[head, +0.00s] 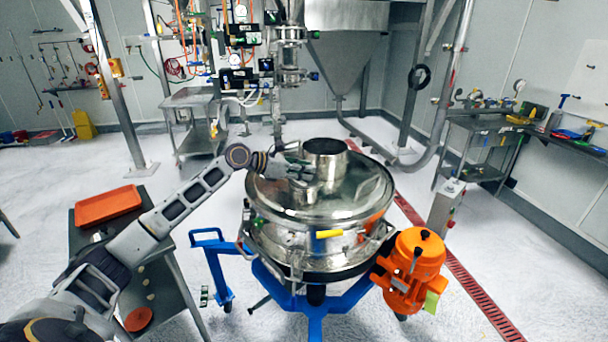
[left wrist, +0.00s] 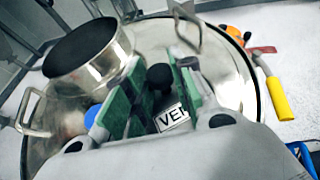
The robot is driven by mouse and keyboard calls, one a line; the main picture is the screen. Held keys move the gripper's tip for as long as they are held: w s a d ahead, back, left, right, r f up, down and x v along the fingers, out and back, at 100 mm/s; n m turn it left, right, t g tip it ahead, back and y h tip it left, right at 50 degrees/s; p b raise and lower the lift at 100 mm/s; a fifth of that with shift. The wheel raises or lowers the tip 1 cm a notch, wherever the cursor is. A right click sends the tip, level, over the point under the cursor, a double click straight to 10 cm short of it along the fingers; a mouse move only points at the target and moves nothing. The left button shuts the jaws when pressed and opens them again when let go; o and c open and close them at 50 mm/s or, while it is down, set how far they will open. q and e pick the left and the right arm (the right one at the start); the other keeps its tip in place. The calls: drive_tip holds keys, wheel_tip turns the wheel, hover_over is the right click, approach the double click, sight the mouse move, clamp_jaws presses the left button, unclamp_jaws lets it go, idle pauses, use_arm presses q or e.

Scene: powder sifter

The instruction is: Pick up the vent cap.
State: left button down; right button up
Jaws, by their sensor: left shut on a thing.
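The vent cap (left wrist: 172,118) shows in the left wrist view as a part with a black knob and a white label whose visible letters read "VE". My left gripper (left wrist: 157,92) has its green-padded fingers either side of the knob and is shut on the cap. In the head view my left gripper (head: 299,170) is over the top of the round steel sifter (head: 345,203), left of its open upright inlet. The fingers hide much of the cap, and I cannot tell whether it touches the lid. My right gripper is not in view.
The steel inlet (head: 325,150) stands close beside my left gripper, with loop handles around it. An orange motor (head: 415,262) and a yellow-handled tool (head: 329,234) are at the sifter's front. A dark table with an orange tray (head: 108,205) stands at left.

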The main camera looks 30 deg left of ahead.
use_arm(q)
wheel_tip(320, 180, up, 10)
idle(0.7)
idle(0.5)
